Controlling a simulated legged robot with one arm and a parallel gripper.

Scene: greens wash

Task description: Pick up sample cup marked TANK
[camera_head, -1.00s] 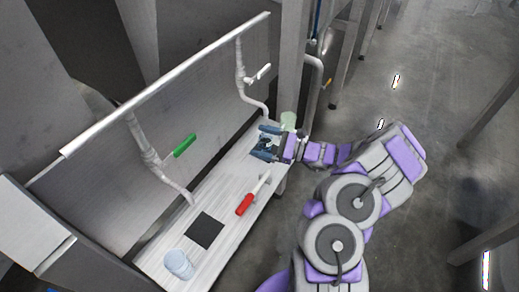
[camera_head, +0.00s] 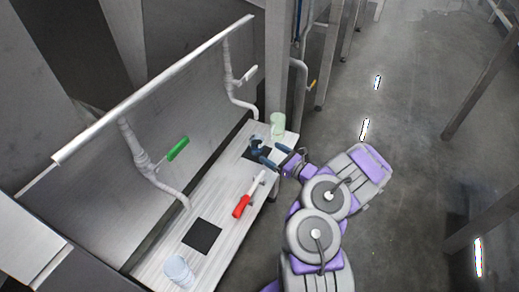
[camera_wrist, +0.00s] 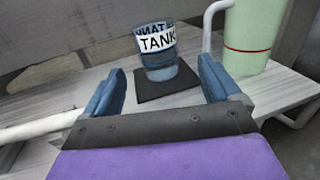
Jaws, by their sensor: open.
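The sample cup marked TANK (camera_wrist: 160,62) is clear with dark blue contents and a white label. It stands upright on a black square mat (camera_wrist: 150,92) in the wrist view. In the head view the cup (camera_head: 256,142) stands at the far end of the bench. My gripper (camera_wrist: 162,86) is open and empty, its two blue fingers apart. The cup is ahead of the fingers, between their directions, not held. In the head view my gripper (camera_head: 274,155) is just to the right of the cup.
A pale green cup (camera_head: 277,124) stands behind, to the right. A red-handled tool (camera_head: 241,206) lies on the bench (camera_head: 205,209) nearer. A bare black mat (camera_head: 201,236) and a pale cup (camera_head: 179,272) are at the near end. Pipes with a green valve lever (camera_head: 178,149) run along the back panel.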

